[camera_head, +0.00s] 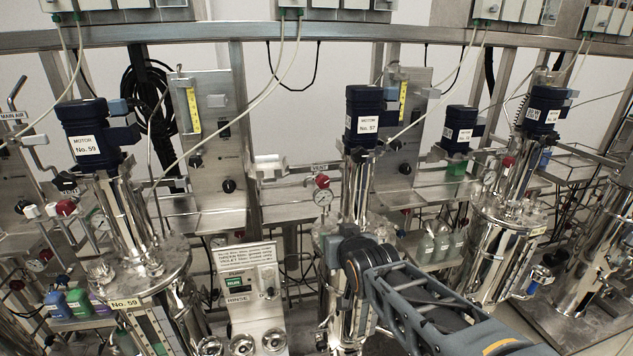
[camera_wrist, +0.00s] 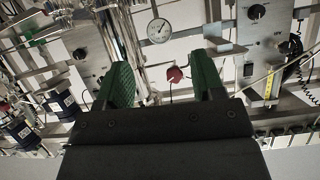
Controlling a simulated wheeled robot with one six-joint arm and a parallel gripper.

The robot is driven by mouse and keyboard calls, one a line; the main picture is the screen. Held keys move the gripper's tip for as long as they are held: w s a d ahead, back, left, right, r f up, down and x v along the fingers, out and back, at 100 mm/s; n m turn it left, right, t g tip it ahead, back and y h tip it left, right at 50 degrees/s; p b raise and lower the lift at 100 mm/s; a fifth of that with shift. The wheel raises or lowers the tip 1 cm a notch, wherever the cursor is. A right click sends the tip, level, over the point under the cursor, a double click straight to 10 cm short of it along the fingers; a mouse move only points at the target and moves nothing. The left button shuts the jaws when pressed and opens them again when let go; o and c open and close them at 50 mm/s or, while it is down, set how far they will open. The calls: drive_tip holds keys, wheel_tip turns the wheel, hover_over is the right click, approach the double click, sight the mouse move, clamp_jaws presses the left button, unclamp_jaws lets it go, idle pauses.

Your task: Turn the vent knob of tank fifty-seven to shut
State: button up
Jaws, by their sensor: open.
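Tank fifty-seven (camera_head: 335,275) stands at the centre of the head view under a dark blue motor labelled No. 57 (camera_head: 366,115). My arm hides part of its lower body. My gripper (camera_wrist: 163,78) is open with green finger pads. The fingers are hidden in the head view.
Tank fifty-nine (camera_head: 150,275) stands left, another steel tank (camera_head: 505,235) right. A rinse control panel (camera_head: 250,285) with handwheels is at front centre. An upright panel with black knobs (camera_head: 405,168) stands behind tank fifty-seven. Thin hoses and rails cross the space.

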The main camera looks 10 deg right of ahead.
sight(324, 182)
drive_tip(key=w+r+t, duration=0.4)
drive_tip(key=r+t, duration=0.1)
drive_tip(key=r, duration=0.2)
drive_tip(key=w+p, duration=0.1)
drive_tip(key=w, duration=0.5)
drive_tip(key=w+p, duration=0.2)
drive_tip(key=w, duration=0.5)
drive_tip(key=shift+w+f, duration=0.2)
drive_tip(key=shift+w, duration=0.05)
drive_tip(key=shift+c, duration=0.3)
drive_tip(key=c, duration=0.9)
drive_tip(key=shift+o, duration=0.2)
drive_tip(key=shift+m, duration=0.3)
